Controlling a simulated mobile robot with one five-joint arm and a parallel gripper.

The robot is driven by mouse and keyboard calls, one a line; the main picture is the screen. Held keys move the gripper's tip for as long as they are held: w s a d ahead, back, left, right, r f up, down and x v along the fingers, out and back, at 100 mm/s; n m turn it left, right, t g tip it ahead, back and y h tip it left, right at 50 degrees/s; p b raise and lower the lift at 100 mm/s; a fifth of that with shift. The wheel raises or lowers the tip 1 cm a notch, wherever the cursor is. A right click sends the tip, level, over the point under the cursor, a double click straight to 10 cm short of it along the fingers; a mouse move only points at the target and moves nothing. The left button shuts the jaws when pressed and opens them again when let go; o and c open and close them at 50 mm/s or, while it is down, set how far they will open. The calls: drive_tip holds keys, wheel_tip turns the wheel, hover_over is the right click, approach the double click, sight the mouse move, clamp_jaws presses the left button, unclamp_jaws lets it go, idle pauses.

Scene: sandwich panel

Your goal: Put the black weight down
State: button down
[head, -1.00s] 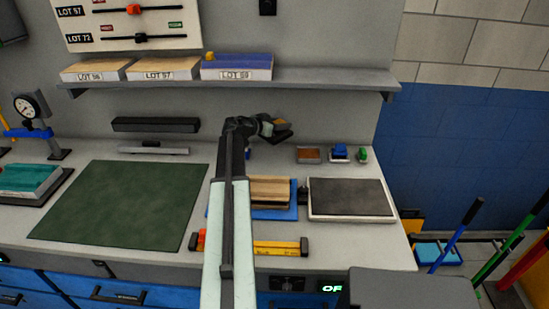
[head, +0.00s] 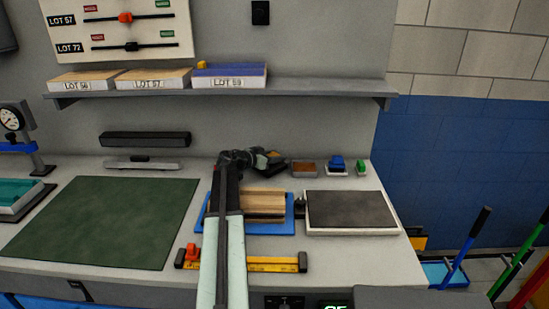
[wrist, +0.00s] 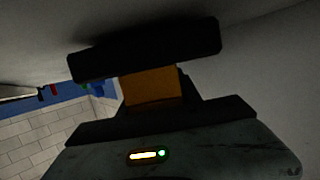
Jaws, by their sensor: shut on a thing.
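My gripper (head: 272,158) is at the end of my outstretched arm, at the back of the bench. It is shut on the black weight (wrist: 145,50), which shows in the wrist view as a dark bar across the top. An orange block (wrist: 153,88) shows between the bar and my gripper's body. In the head view the weight (head: 270,171) is a small dark shape at the gripper's end, left of a brown box. The arm hides part of this area. I cannot tell whether the weight touches the bench.
Behind the arm, wooden pieces (head: 264,205) lie on a blue tray (head: 288,228). A dark slab (head: 350,209) on a white base is at right. The brown box (head: 303,169), a blue item (head: 337,164) and a green item (head: 361,168) stand at the back. The green mat (head: 100,222) is clear.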

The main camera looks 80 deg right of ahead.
drive_tip(key=shift+f, duration=0.25)
drive_tip(key=c, duration=1.3)
unclamp_jaws()
drive_tip(key=shift+f, duration=0.2)
drive_tip(key=o, duration=0.5)
drive_tip(key=shift+r, duration=0.1)
drive_tip(key=shift+c, duration=0.2)
drive_tip(key=shift+r, duration=0.2)
drive_tip(key=p+v, duration=0.3)
drive_tip(key=v, duration=0.9)
drive_tip(key=shift+p, duration=0.4)
